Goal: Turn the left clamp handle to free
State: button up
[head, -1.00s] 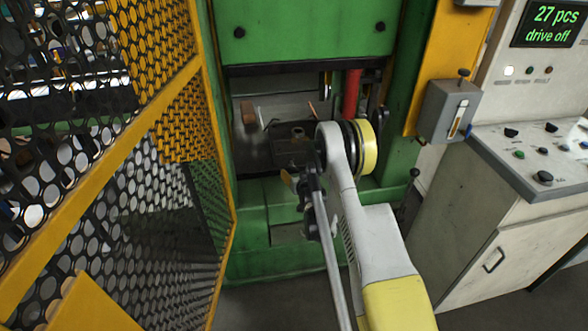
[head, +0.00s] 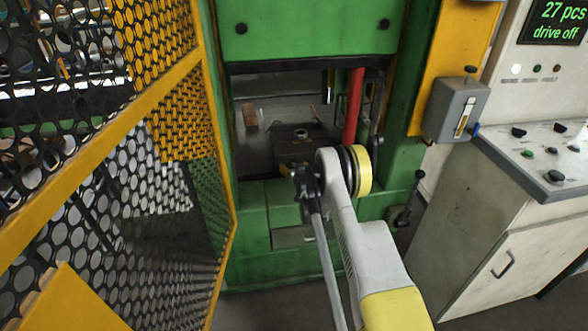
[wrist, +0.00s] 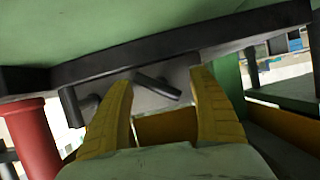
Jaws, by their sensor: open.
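In the head view my gripper (head: 285,170) is small and mostly hidden by my arm, at the front of the press opening. In the wrist view its two yellow fingers (wrist: 161,78) stand apart with a gap between them. A dark bar (wrist: 157,88) shows beyond that gap, and a second dark bar (wrist: 72,107) lies to its left. I cannot tell which bar is the left clamp handle. No contact with the fingers is visible.
A yellow mesh guard (head: 180,120) is at left. A grey box (head: 457,108) and a control console (head: 530,160) are at right.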

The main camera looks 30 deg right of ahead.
jog(key=shift+c, duration=0.6)
grip_shut()
jog(key=shift+a, duration=0.15)
dwell(0.8)
jog(key=shift+o, duration=0.6)
grip_release()
